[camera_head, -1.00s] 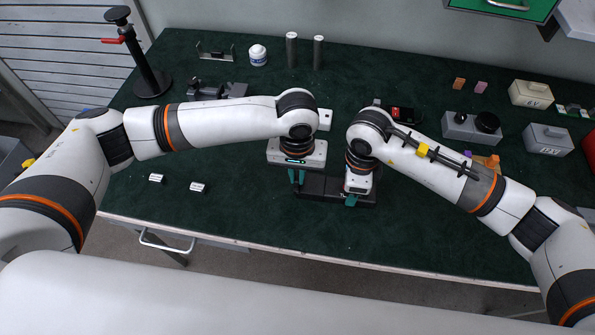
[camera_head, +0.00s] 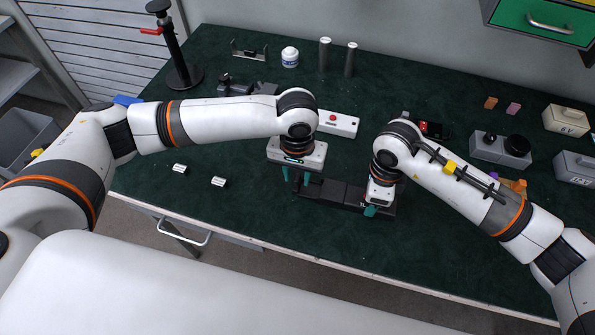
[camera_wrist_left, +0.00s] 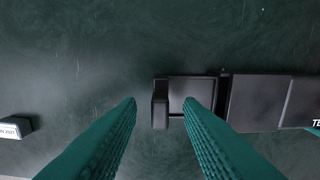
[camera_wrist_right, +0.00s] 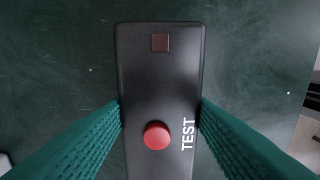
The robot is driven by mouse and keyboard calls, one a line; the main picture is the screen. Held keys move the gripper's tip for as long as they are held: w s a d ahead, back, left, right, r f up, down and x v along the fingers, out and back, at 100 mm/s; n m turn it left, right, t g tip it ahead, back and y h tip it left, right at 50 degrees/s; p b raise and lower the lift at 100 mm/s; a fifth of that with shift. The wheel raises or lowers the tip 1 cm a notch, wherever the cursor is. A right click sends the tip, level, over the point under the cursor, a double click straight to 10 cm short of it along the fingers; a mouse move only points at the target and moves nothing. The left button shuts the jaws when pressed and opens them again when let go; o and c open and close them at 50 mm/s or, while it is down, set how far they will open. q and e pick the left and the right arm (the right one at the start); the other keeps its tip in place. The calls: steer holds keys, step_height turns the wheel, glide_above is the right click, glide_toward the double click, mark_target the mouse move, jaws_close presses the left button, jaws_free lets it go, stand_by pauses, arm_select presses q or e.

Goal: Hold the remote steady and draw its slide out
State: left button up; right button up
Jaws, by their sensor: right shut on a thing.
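The remote (camera_head: 354,195) is a long black box lying on the green table, with a red button and the word TEST in the right wrist view (camera_wrist_right: 160,85). My right gripper (camera_head: 371,211) is shut on its sides, near the button. The dark slide (camera_wrist_left: 190,92) sticks out of the remote's left end, with a raised block at its tip. My left gripper (camera_head: 297,178) points down over that tip. In the left wrist view its fingers stand apart on either side of the block, with gaps showing. The head view partly hides the slide behind the left fingers.
Two small white labelled blocks (camera_head: 180,169) lie left of the remote. A white box with a red button (camera_head: 338,123) is behind it. Two grey cylinders, a white jar (camera_head: 290,57) and a black stand (camera_head: 180,55) are farther back. The table before the remote is clear.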

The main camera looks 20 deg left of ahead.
mark_target(297, 177)
arm_select(q)
steer(key=shift+r, duration=0.15)
step_height(297, 177, up, 12)
stand_by(0.3)
arm_select(e)
steer(key=o, duration=1.1)
